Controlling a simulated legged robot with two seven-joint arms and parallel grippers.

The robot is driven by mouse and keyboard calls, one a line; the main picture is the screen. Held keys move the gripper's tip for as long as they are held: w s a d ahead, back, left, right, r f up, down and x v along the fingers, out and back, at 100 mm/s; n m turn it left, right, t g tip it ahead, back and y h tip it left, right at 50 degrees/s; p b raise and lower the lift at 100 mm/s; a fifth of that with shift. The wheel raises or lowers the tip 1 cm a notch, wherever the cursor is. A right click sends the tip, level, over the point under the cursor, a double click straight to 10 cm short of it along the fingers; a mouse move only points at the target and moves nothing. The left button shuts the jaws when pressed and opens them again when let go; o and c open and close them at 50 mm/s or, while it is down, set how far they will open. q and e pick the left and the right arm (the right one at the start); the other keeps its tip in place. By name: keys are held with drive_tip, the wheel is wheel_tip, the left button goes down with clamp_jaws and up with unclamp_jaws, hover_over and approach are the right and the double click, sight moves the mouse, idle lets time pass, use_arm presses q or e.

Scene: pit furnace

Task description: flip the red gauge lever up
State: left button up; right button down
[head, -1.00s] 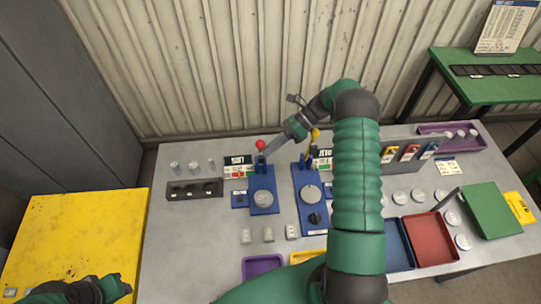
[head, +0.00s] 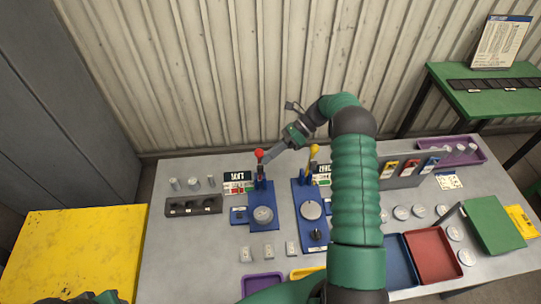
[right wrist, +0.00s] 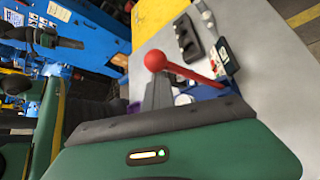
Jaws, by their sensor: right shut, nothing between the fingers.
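The red gauge lever, with its red ball knob (head: 259,154), stands up from the left blue gauge panel (head: 263,223). In the right wrist view its red ball (right wrist: 156,61) and red stalk show just past the grey finger. My right gripper (head: 269,155) is shut and empty, its tips right beside the knob on the right. I cannot tell whether they touch. Only a dark green piece of my left arm's end shows at the bottom left edge, so its fingers are hidden.
A yellow-knobbed lever (head: 314,149) stands on the blue panel (head: 311,226) to the right. A dark block (head: 193,205) lies left of the gauge. A blue tray (head: 396,267) and a red tray (head: 433,256) lie at the right. A corrugated wall (head: 230,70) stands behind.

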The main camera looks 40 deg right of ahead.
drive_tip(key=b+v, duration=0.3)
drive_tip(key=v, duration=0.8)
drive_tip(key=shift+d+r, duration=0.15)
drive_tip(key=shift+d, duration=0.2)
